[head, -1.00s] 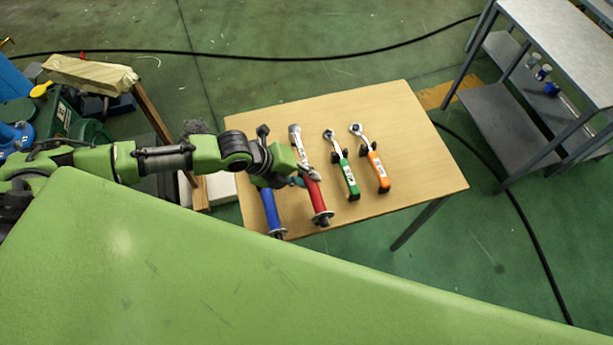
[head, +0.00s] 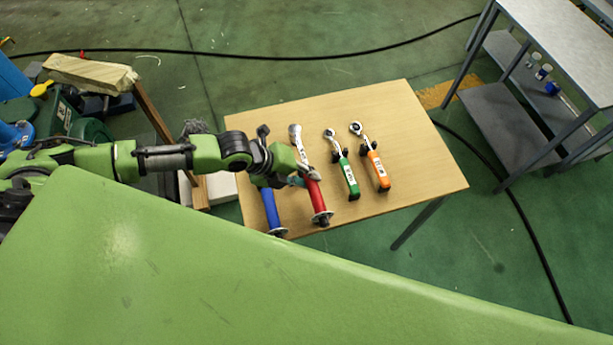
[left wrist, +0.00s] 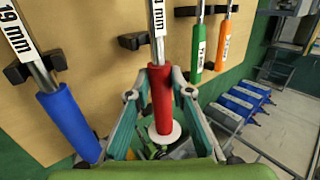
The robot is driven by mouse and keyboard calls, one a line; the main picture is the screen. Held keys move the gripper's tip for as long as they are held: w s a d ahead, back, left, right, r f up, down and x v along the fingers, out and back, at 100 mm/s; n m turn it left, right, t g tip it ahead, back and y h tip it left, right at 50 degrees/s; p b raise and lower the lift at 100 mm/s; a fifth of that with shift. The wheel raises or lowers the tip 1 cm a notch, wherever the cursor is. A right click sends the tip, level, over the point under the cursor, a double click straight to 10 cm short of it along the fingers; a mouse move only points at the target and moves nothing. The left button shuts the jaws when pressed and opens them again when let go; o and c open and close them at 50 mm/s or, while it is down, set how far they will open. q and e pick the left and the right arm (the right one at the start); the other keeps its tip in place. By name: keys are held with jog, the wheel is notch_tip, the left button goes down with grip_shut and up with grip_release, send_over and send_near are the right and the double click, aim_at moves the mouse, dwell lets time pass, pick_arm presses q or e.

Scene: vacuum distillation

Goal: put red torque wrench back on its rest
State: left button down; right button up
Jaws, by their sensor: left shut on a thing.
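The red torque wrench (head: 317,196) has a red handle and a silver shaft and head, and lies along the table between the blue and green wrenches. My left gripper (head: 308,174) is shut on its red handle. In the left wrist view the red torque wrench (left wrist: 161,95) stands between the two fingers of my left gripper (left wrist: 160,92), with a white disc at the handle's end. My right gripper is not in view.
The blue wrench (head: 271,208) lies close on the left. The green wrench (head: 349,178) and orange wrench (head: 380,172) lie to the right on black rests. The wooden table (head: 425,160) is clear at its right. A grey shelf unit (head: 511,117) stands further right.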

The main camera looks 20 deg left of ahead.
pick_arm(q)
jog(key=shift+w+d+f, duration=0.1)
jog(key=shift+f+b, duration=0.35)
jog(key=shift+b, duration=0.1)
jog(key=shift+f+b, duration=0.7)
jog(key=shift+f, duration=0.2)
jog(key=c, duration=1.8)
grip_release()
jog(key=shift+o, duration=0.4)
jog(key=shift+s+f, duration=0.2)
jog(key=v, duration=1.2)
